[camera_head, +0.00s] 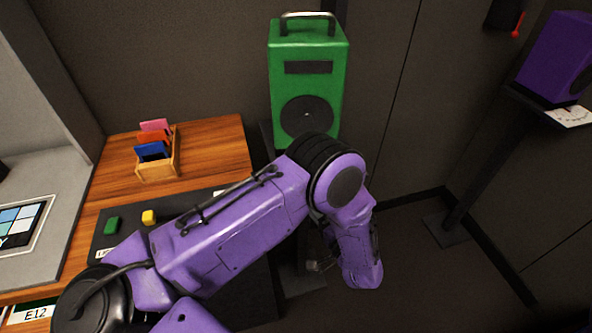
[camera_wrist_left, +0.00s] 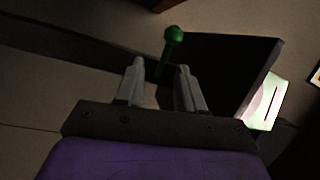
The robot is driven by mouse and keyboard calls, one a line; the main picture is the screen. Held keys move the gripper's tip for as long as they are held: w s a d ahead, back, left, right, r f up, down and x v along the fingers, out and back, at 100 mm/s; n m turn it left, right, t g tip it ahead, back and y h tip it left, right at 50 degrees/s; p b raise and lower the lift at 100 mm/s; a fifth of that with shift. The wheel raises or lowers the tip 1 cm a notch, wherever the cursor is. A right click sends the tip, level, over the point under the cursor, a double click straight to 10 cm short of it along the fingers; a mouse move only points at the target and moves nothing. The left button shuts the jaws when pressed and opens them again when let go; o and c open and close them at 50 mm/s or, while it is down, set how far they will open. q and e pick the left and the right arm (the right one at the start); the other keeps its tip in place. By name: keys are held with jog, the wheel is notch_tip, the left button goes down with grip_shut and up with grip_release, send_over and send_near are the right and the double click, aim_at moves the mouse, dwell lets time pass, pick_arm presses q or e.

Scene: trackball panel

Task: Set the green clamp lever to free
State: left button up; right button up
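The green clamp lever (camera_wrist_left: 174,36) shows in the left wrist view as a round green knob on a short dark green stem. The stem runs down toward the gap between the fingers of my left gripper (camera_wrist_left: 160,67). These two grey fingers are apart, with the knob above their tips in the picture. I cannot tell whether either finger touches the stem. In the head view my purple left arm bends down in front of the stand, and the lever cannot be made out there. My right gripper is in neither view.
A green box with a round speaker (camera_head: 307,112) stands behind my arm. A purple box (camera_head: 556,58) is at far right.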

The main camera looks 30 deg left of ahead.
pick_arm(q)
jog(key=w+a+r+g+p, duration=0.1)
jog(key=w+a+r+p, duration=0.1)
jog(key=a, duration=0.7)
jog(key=shift+w+a+r+p, duration=0.15)
jog(key=shift+w+a+p, duration=0.25)
jog(key=shift+w, duration=0.25)
grip_shut()
jog(key=shift+d, duration=0.1)
